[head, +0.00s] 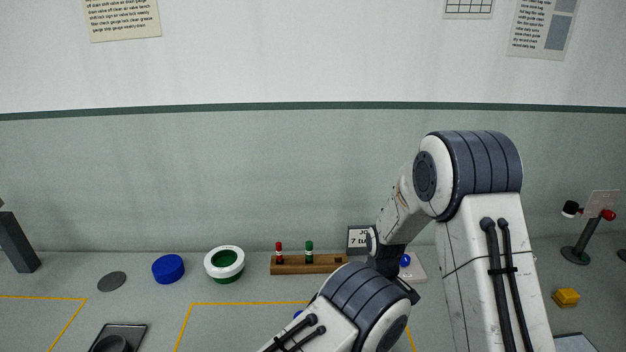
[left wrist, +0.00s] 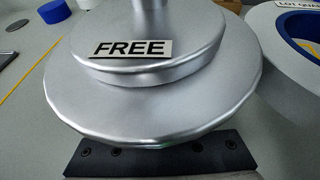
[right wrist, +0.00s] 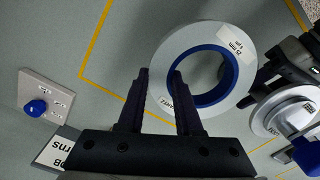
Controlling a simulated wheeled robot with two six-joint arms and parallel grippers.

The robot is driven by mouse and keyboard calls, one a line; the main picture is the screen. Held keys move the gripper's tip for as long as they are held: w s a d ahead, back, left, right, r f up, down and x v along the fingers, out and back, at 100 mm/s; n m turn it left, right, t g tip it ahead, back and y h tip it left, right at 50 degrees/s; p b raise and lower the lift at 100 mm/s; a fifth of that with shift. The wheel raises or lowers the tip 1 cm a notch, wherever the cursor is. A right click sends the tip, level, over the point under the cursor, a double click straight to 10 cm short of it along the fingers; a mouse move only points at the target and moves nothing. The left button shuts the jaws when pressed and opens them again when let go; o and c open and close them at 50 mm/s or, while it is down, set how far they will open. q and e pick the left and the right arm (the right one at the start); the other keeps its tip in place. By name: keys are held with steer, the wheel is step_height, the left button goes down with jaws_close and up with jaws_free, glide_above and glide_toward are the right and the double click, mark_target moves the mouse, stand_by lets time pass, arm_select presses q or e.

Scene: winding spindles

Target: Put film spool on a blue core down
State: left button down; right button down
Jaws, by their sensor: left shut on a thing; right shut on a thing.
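The film spool is a white ring with a blue core (right wrist: 241,62), seen in the right wrist view. My right gripper (right wrist: 160,75) has one finger outside the ring and one in its hole, shut on the ring's wall. The spool also shows at the right edge of the left wrist view (left wrist: 268,48). A silver flanged hub marked FREE (left wrist: 150,95) fills the left wrist view. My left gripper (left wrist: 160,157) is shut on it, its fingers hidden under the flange. The hub also shows at the right of the right wrist view (right wrist: 290,117), beside the spool, apparently apart.
In the head view a blue disc (head: 168,268), a white spool with a green core (head: 224,264) and a wooden block with red and green pegs (head: 300,264) line the back. A metal tray (head: 137,328) and a yellow block (head: 566,298) stand nearer. Yellow lines mark the table.

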steer(key=shift+r, duration=0.1)
step_height(320, 180, up, 8)
step_height(320, 180, down, 18)
steer(key=shift+r, duration=0.1)
stand_by(0.7)
steer(key=shift+f, duration=0.2)
steer(key=c, duration=0.6)
jaws_free()
